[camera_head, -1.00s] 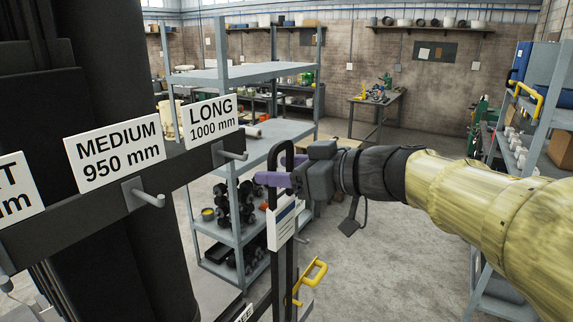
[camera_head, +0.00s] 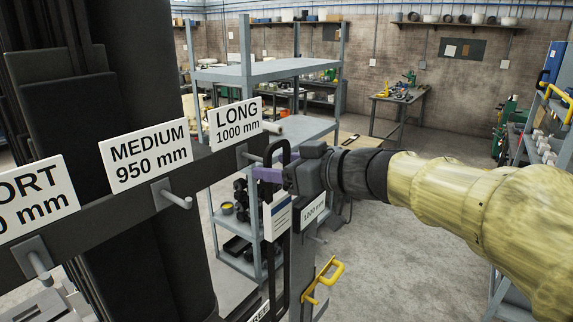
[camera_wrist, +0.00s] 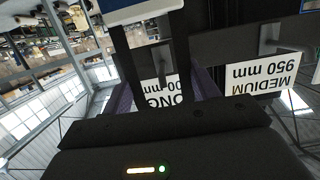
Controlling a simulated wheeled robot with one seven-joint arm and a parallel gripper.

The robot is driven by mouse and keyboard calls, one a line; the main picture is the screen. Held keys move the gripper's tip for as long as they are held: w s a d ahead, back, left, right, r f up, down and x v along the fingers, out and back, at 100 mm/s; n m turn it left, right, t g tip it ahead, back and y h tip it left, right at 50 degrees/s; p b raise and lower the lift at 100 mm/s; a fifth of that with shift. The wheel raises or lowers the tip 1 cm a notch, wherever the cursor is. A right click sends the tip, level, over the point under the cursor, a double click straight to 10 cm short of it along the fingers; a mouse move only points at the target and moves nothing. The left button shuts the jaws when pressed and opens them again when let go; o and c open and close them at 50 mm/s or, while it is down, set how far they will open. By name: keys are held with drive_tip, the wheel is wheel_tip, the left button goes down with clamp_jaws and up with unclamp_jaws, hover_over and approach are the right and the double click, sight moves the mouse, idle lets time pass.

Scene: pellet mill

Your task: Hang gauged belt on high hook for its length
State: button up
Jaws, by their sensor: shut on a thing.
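My gripper (camera_head: 266,175), with purple fingers, is shut on the black belt (camera_head: 286,240). The belt hangs as a long narrow loop, its top just above the fingers and its lower end out of view. A white and blue tag (camera_head: 278,216) hangs on it and shows in the wrist view (camera_wrist: 135,10). The LONG 1000 mm sign (camera_head: 236,122) has a grey hook (camera_head: 250,157) below it, just left of the fingers. In the wrist view this hook (camera_wrist: 165,75) shows between the fingers. I cannot tell whether it is inside the loop.
The MEDIUM 950 mm hook (camera_head: 176,196) and the SHORT hook (camera_head: 40,260) are to the left on the same dark rail. A grey post with a 1000 mm label (camera_head: 313,211) and yellow handle (camera_head: 323,282) stands close behind the belt. Grey shelving (camera_head: 270,70) stands behind.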

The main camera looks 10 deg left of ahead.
drive_tip(key=shift+r+p+x, duration=0.2)
drive_tip(key=shift+p+x, duration=0.2)
drive_tip(key=shift+x, duration=0.6)
drive_tip(key=shift+r+p+x, duration=0.2)
drive_tip(key=shift+p+x, duration=0.2)
drive_tip(key=shift+x, duration=0.55)
drive_tip(key=shift+r, duration=0.15)
drive_tip(key=shift+f+b, duration=0.4)
drive_tip(key=shift+f, duration=1.35)
idle(0.8)
drive_tip(key=o, duration=1.4)
drive_tip(key=shift+c, duration=0.2)
drive_tip(key=b+v, duration=0.5)
drive_tip(key=v, duration=1.2)
drive_tip(key=shift+d, duration=0.2)
drive_tip(key=shift+s, duration=0.1)
